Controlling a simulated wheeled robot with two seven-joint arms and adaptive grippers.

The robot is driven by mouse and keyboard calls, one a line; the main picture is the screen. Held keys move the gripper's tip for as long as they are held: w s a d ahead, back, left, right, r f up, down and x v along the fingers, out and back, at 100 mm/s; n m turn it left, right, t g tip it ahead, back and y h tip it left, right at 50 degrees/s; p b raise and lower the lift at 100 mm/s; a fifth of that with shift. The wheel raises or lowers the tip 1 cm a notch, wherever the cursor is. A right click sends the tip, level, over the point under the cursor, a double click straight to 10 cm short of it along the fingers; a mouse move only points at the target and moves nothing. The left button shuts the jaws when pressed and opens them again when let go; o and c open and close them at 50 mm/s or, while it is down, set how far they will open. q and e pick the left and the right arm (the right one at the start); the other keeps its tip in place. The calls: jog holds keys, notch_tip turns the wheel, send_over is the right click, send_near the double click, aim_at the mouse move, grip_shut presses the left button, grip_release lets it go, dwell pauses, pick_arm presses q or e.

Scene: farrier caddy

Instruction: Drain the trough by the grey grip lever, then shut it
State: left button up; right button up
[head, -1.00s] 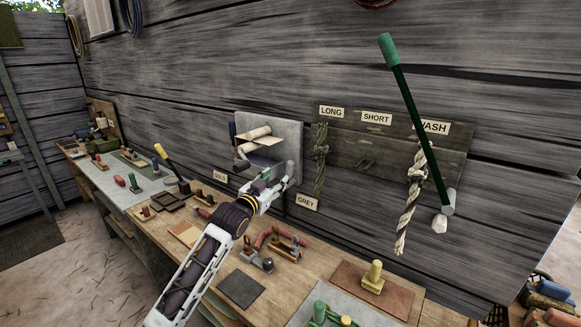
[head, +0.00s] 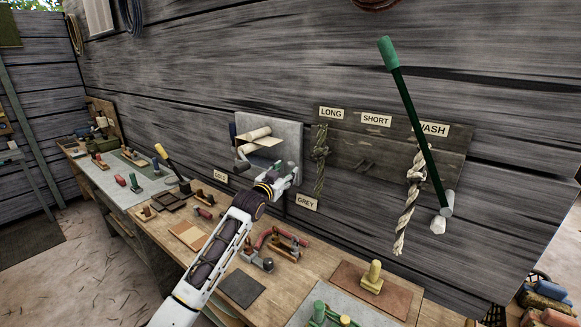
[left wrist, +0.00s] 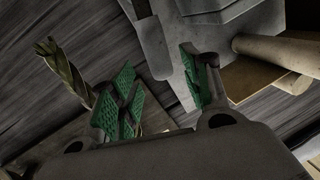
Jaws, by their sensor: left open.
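My left gripper (head: 280,172) is open in front of the wall, just below a grey panel (head: 285,135) with rolled papers. In the left wrist view, its green-padded fingers (left wrist: 165,92) are spread apart. A grey bar-like shape (left wrist: 152,40) shows beyond the gap between them; I cannot tell whether it is the grey grip lever or part of the panel. A lever with a yellow grip (head: 160,151) stands on the bench at the left. I cannot make out a trough. My right gripper is not in view.
Ropes hang on a dark board: one under LONG (head: 320,160), one by WASH (head: 410,205). A GREY label (head: 307,203) is on the wall below.

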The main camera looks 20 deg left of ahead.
aim_at(288, 168)
pick_arm(q)
jog(key=shift+w+d+p, duration=0.2)
jog(key=shift+w, duration=1.1)
jog(key=shift+w+d+p, duration=0.15)
jog(key=shift+w+d, duration=0.05)
jog(key=shift+w, duration=1.1)
grip_shut()
